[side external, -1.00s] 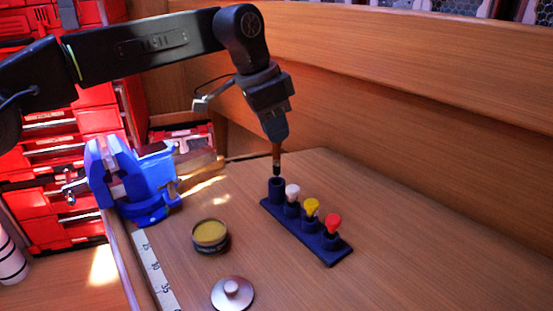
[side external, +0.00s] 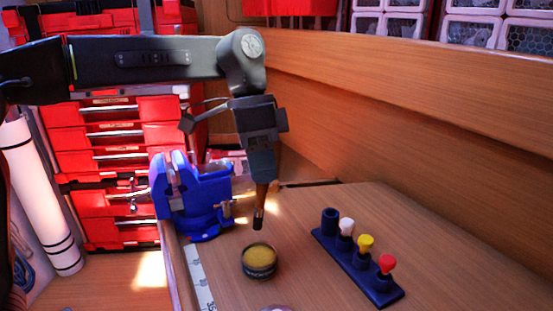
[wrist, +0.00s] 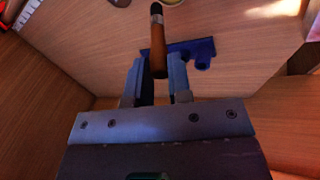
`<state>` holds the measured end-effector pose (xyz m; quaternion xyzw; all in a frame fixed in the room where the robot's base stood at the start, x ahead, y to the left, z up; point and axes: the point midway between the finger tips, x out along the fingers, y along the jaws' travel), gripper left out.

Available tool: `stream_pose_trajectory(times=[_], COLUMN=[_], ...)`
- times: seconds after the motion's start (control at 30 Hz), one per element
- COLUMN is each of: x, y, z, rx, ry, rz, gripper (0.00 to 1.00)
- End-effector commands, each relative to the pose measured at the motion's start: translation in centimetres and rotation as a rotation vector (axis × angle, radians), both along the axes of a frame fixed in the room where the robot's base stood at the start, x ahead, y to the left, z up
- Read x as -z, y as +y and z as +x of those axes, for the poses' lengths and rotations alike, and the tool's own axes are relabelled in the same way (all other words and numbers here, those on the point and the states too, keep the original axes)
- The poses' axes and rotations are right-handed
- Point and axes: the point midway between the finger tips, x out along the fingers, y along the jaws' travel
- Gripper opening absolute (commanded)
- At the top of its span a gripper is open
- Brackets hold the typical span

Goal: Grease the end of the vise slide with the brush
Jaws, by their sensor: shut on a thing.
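My gripper (side external: 262,178) is shut on the brush (side external: 260,205), which has a brown handle and a dark lower end pointing down. The brush tip hangs just above the open tin of yellow grease (side external: 259,261), apart from it. In the wrist view the brush (wrist: 158,45) sits between the two fingers of my gripper (wrist: 157,72). The blue vise (side external: 195,198) stands to the left of the tin at the bench's left side. Which part is the slide's end is hard to tell.
A dark blue rack (side external: 350,265) stands right of the tin, with an empty-looking socket and white, yellow and red topped items. A metal lid (side external: 277,308) shows at the bottom edge. A ruler strip (side external: 200,285) lies left. Red drawers (side external: 115,130) and a wooden wall (side external: 400,110) stand behind.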

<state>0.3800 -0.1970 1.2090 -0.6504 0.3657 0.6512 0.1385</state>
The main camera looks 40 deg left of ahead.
Motion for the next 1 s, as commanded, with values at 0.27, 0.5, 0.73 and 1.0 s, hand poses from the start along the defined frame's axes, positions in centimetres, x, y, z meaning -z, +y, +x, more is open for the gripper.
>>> stream_pose_trajectory(times=[0.27, 0.5, 0.73, 1.0], x=[2.9, 4.7, 5.1, 5.1], y=[0.0, 0.0, 0.0, 0.0], z=[0.0, 0.0, 0.0, 0.0], rx=[0.001, 0.000, 0.000, 0.001], ry=[0.001, 0.000, -0.002, -0.002], rz=[0.001, 0.001, 0.001, 0.001], gripper=[0.00, 0.00, 0.00, 0.00])
